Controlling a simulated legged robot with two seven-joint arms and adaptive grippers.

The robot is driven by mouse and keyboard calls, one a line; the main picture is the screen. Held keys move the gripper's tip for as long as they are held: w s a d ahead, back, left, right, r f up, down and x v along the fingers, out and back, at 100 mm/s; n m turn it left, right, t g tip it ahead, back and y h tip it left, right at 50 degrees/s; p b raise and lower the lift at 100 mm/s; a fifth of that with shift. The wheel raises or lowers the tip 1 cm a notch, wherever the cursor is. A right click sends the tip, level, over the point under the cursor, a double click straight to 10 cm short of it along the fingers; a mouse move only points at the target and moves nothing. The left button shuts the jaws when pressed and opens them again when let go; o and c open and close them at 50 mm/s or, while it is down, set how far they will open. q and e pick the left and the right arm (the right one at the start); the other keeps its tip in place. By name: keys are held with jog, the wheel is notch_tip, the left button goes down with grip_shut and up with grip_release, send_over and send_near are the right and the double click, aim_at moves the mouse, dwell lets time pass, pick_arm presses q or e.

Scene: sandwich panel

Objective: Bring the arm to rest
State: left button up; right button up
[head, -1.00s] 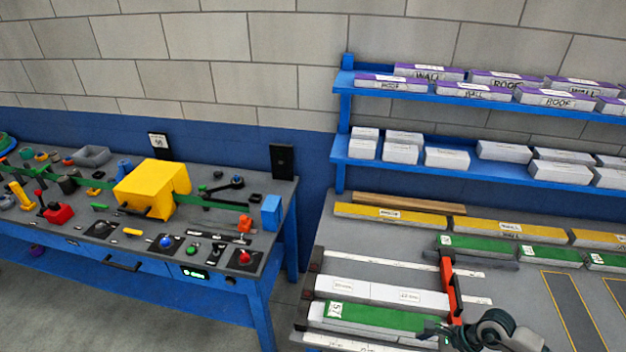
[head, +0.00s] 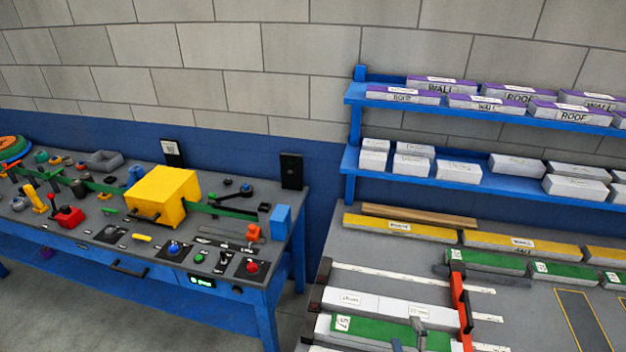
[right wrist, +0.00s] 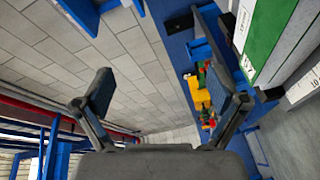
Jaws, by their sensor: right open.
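My right gripper (head: 408,334) shows only as grey finger parts at the bottom of the head view, in front of the right end of a green-topped panel (head: 368,329) marked with a number. In the right wrist view my right gripper (right wrist: 160,95) has its two dark fingers wide apart with nothing between them. A green and white panel (right wrist: 275,35) lies to the right of the fingers there. Whether the fingers touch any panel cannot be told. My left gripper is not in view.
A red and black clamp bar (head: 461,300) crosses the right bench, beside white strips (head: 385,276). Yellow panels (head: 400,228) lie behind. A blue shelf (head: 440,180) holds white and purple-topped boxes. A blue workbench (head: 130,250) with a yellow box (head: 160,195) stands left.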

jog(key=s+d+f+m+g+h, duration=0.3)
jog(key=s+f+m+g, duration=0.65)
jog(key=f, duration=0.45)
jog(key=s+a+f+m+g+y, duration=0.1)
jog(key=s+a+f+m+g, duration=0.15)
jog(key=s, duration=0.35)
jog(key=s+a+f+m+g, duration=0.2)
jog(key=s+f, duration=0.2)
jog(key=s, duration=0.3)
notch_tip(320, 180, down, 26)
jog(key=s+g, duration=0.2)
jog(key=s+d+f, duration=0.3)
jog(key=s+f, duration=1.3)
jog(key=s, duration=0.1)
jog(key=shift+s+d+n+g, duration=0.15)
jog(key=shift+s+n+g, duration=0.05)
jog(key=shift+n+g, duration=0.2)
